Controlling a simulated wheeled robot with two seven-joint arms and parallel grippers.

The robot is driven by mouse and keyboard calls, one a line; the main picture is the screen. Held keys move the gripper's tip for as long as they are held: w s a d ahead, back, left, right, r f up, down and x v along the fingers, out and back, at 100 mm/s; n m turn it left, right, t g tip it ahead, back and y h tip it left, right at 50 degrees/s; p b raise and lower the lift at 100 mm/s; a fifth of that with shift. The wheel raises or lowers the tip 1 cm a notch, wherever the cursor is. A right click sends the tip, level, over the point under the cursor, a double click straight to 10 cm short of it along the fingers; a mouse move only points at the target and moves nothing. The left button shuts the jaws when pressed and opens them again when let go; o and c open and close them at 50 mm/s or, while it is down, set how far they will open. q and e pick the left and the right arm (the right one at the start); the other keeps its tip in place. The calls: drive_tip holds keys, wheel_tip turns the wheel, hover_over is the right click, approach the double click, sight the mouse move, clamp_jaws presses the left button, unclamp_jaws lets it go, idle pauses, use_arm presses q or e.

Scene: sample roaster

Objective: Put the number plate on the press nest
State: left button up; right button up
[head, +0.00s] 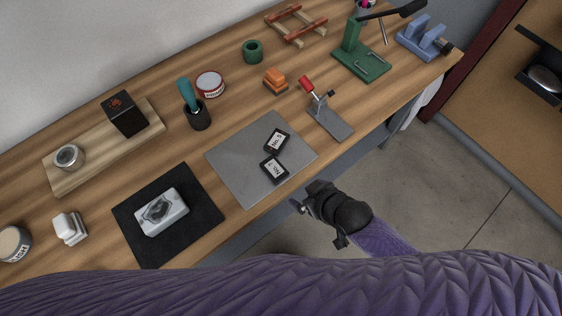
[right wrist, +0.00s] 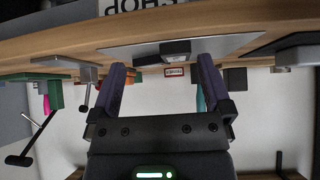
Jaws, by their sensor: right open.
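Two small black number plates with white labels lie on a grey mat (head: 236,166): an upper plate (head: 277,141) and a lower plate (head: 274,170) reading about "No. 7". In the right wrist view a dark plate (right wrist: 175,47) shows on the mat beyond the fingers. A green press-like stand (head: 360,65) with a black lever stands at the back right; I cannot tell whether its base holds the nest. My right gripper (head: 316,214) is open and empty off the bench's front edge, right of the mat, its fingers (right wrist: 162,82) apart. My left gripper is not in view.
A red-handled toggle clamp (head: 328,118) stands right of the mat. A black mat (head: 128,215) with a metal block (head: 161,212) lies left. A teal-handled tool in a cup (head: 197,114), a tin (head: 210,84) and an orange block (head: 276,80) stand behind.

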approach(279, 174)
drive_tip(key=d, duration=0.1)
drive_tip(key=shift+n+y, duration=0.3)
drive_tip(key=shift+y, duration=0.1)
drive_tip(key=b+x, duration=0.6)
drive_tip(key=x, duration=0.3)
drive_tip(key=shift+a+f, duration=0.15)
drive_tip(key=shift+f, duration=0.1)
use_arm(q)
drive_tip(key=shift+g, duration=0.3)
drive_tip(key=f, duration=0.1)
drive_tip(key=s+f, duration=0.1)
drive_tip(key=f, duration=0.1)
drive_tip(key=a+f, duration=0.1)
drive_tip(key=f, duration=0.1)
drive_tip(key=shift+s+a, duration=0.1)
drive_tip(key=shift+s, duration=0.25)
use_arm(e)
drive_tip(key=shift+r, duration=0.15)
drive_tip(key=shift+c, duration=0.3)
clamp_jaws()
